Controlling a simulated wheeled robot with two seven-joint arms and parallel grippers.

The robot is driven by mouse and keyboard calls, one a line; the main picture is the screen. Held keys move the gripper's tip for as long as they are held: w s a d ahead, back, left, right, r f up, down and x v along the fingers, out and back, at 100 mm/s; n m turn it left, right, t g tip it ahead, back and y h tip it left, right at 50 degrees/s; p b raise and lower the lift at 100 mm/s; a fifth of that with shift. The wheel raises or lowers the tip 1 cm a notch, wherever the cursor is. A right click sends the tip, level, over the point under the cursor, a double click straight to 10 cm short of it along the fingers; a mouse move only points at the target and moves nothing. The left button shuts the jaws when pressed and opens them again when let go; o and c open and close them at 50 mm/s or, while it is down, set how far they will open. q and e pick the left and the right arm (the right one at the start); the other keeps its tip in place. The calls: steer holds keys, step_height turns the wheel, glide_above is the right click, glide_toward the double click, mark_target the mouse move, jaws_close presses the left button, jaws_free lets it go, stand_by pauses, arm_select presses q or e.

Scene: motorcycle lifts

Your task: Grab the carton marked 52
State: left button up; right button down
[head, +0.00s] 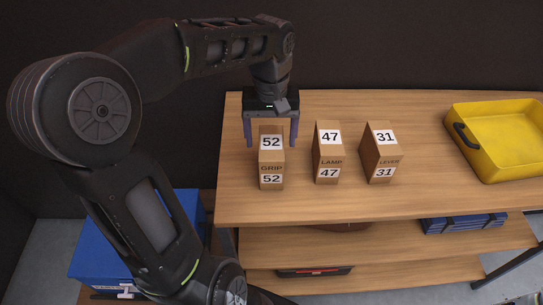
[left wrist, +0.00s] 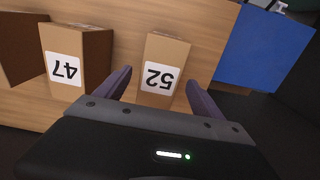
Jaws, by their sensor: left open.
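The carton marked 52 (head: 271,160) stands upright on the wooden bench near its left end, with 52 and GRIP on its labels. My left gripper (head: 271,142) is open, with one finger on each side of this carton and a gap to each. In the left wrist view the carton marked 52 (left wrist: 160,72) stands between the two spread fingers (left wrist: 160,92), its label upside down. The carton marked 47 (head: 328,153), labelled LAMP, stands to its right. My right gripper is not in the head view.
The carton marked 31 (head: 381,155) stands right of the 47 carton. A yellow tray (head: 497,172) sits at the bench's right end. The bench (head: 330,203) is bare in front of the cartons. A blue box (head: 92,248) is at lower left.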

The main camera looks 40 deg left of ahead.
arm_select(q)
step_height(320, 180, down, 5)
steer(key=shift+d+f+p, duration=0.1)
steer(key=shift+p, duration=0.55)
steer(key=shift+s, duration=0.1)
steer(key=shift+c, duration=0.4)
steer(key=c, duration=1.6)
step_height(320, 180, up, 10)
steer(key=shift+r+b, duration=0.1)
steer(key=shift+b, duration=0.5)
